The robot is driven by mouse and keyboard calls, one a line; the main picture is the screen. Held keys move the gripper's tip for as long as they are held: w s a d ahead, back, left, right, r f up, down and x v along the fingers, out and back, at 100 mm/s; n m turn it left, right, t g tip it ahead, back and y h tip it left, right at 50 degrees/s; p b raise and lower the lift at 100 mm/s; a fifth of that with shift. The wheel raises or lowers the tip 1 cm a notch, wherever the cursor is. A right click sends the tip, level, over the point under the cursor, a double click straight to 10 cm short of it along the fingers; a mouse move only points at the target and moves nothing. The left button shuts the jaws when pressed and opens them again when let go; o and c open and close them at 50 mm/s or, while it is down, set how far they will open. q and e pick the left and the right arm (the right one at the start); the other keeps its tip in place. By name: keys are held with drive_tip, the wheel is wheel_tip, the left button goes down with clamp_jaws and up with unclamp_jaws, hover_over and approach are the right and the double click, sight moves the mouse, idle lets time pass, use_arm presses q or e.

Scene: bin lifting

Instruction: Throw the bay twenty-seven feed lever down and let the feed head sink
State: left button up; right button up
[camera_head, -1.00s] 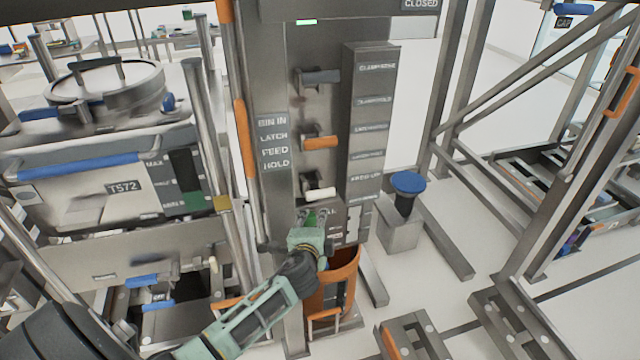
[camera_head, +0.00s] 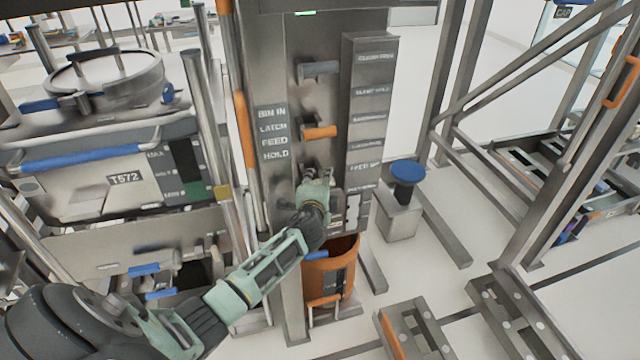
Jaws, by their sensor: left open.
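A grey column carries a label plate (camera_head: 273,135) reading BIN IN, LATCH, FEED, HOLD. To its right are a grey lever (camera_head: 320,69) at the top and an orange lever (camera_head: 320,132) below it, both sticking out to the right. My left gripper (camera_head: 317,174) is open in front of the column, below the orange lever. It covers the spot where a white lever showed; that lever is now hidden, and I cannot tell if the fingers touch it. Which lever is the feed lever is not clear. My right gripper is out of view.
An orange bucket (camera_head: 331,270) stands at the column's foot, under my left arm. A blue-topped post (camera_head: 407,171) is to its right. A lidded bin marked T572 (camera_head: 95,185) is at left.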

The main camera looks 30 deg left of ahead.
use_arm(q)
clamp_jaws()
idle(0.4)
